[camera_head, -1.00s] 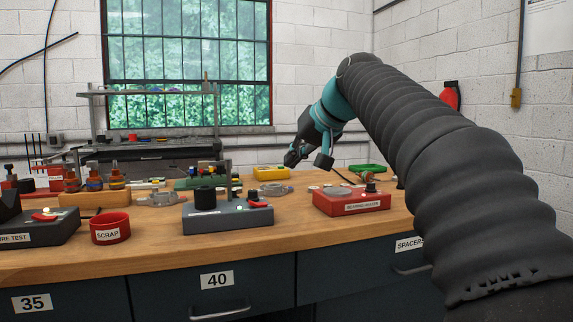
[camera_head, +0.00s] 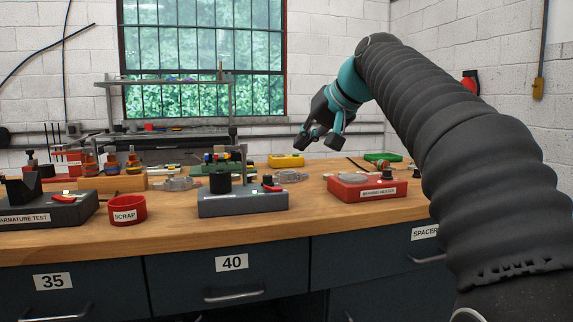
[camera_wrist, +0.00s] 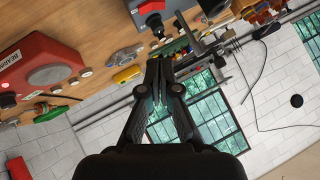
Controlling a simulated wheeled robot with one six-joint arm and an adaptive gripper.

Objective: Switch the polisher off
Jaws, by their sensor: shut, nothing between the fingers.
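A grey box with a black drum on top (camera_head: 243,204) stands near the front middle of the bench; I take it to be the polisher, though I read no name on it. A red lever (camera_head: 271,188) sits on its right top, with a small greenish light beside it. My gripper (camera_head: 320,144) is above the bench, to the right of and higher than this box, apart from it. In the wrist view my gripper (camera_wrist: 159,66) has its fingers together with nothing between them. Part of a grey box with a red piece (camera_wrist: 151,6) shows at the top edge there.
The red bearing heater (camera_head: 367,187) stands to the right, and the red scrap bin (camera_head: 127,210) and armature test box (camera_head: 45,211) to the left. Bare wood separates the grey box and heater.

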